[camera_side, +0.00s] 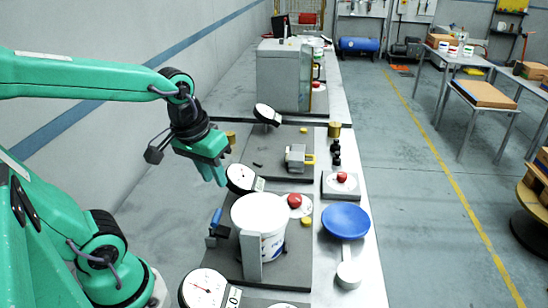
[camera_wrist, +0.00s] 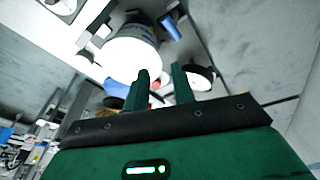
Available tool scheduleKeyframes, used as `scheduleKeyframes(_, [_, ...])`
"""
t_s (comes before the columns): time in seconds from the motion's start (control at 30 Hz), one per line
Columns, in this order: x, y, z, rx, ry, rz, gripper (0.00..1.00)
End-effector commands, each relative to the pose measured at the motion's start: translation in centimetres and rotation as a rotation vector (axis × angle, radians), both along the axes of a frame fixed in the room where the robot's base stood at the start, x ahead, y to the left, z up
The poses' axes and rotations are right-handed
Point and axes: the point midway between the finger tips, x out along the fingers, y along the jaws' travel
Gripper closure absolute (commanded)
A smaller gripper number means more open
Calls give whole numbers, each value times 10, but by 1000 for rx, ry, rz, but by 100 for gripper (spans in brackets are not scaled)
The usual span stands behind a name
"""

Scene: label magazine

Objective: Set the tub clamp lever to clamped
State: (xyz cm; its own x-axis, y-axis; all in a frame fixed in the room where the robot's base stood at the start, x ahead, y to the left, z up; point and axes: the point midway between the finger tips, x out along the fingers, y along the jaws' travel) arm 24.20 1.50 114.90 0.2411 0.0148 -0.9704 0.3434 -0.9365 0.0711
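The white tub (camera_side: 262,212) stands upright on a dark grey base plate (camera_side: 297,270), behind a grey upright plate. The clamp lever with a blue handle (camera_side: 216,217) is at the tub's left side; its handle stands tilted up. In the wrist view, the tub (camera_wrist: 128,60) shows above my fingers, with the blue handle (camera_wrist: 171,28) beside it. My gripper (camera_side: 217,181) hangs in the air behind and above the lever, fingers pointing down, apart from it. In the wrist view, my gripper (camera_wrist: 163,72) has a gap between its fingers and holds nothing.
A dial gauge (camera_side: 240,179) stands close to my fingers, and another dial gauge (camera_side: 204,289) is in front. A blue dish (camera_side: 346,220) lies right of the tub, beside a red button (camera_side: 294,201). A grey cabinet (camera_side: 284,78) stands farther back.

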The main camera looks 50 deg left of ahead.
Motion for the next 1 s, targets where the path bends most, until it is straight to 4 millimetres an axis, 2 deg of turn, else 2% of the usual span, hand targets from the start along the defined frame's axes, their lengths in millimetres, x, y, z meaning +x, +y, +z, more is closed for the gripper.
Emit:
scheduleKeyframes(0.2, [10,11,-23,-44,161,231,75])
scheduleKeyframes(0.4, [15,18,-38,-59,256,378,75])
scheduleKeyframes(0.83, [16,20,-45,-62,287,429,75])
scheduleKeyframes(1.0, [15,21,-55,-63,288,429,75])
